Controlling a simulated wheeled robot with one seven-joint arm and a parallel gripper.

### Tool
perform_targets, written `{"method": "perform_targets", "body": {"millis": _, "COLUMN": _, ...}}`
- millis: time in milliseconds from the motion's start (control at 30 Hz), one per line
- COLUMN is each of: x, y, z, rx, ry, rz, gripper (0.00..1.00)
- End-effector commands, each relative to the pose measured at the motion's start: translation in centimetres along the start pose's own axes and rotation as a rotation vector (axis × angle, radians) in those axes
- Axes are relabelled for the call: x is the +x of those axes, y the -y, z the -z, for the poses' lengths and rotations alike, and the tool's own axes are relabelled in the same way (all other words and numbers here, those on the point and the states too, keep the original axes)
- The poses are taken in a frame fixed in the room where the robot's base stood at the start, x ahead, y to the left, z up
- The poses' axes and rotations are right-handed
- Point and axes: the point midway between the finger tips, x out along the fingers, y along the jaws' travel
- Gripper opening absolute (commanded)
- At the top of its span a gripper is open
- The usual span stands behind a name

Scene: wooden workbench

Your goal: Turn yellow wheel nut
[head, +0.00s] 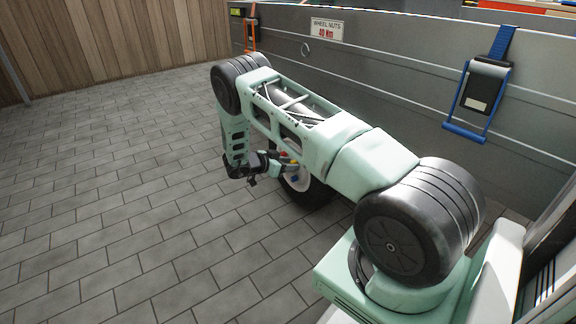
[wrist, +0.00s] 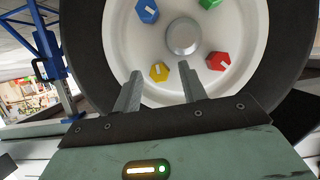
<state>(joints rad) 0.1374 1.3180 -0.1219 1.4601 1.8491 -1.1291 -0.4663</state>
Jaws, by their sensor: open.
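In the wrist view, a white wheel (wrist: 236,86) with a black tyre (wrist: 84,50) fills the upper middle. The yellow wheel nut (wrist: 158,72) is a hex nut with a pale mark, at the lower left of the hub. Blue (wrist: 147,11), green (wrist: 209,3) and red (wrist: 219,61) nuts sit around the grey hub cap (wrist: 183,37). My gripper (wrist: 158,78) is open and empty, its fingers pointing toward the wheel, with the yellow nut showing between the tips. I cannot tell whether they touch it.
A grey trailer side (head: 400,95) stands behind the wheel, with a "WHEEL NUTS 40 Nm" sign (head: 327,30). A blue strap buckle (head: 483,95) and an orange strap (head: 250,30) hang on it. The paved floor (head: 110,190) to the left is clear.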

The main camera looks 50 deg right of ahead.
Motion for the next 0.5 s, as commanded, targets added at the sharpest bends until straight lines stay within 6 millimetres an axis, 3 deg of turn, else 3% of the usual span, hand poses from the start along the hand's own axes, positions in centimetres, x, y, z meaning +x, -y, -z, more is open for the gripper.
{"method": "perform_targets", "body": {"millis": 67, "x": -0.02, "y": 0.00, "z": 0.02, "rx": 0.000, "ry": 0.000, "rz": 0.000, "gripper": 0.39}}
{"method": "perform_targets", "body": {"millis": 200, "x": -0.03, "y": 0.01, "z": 0.01, "rx": 0.000, "ry": 0.000, "rz": 0.000, "gripper": 0.00}}
{"method": "perform_targets", "body": {"millis": 500, "x": -0.07, "y": -0.04, "z": 0.05, "rx": 0.015, "ry": 0.000, "rz": 0.006, "gripper": 0.00}}
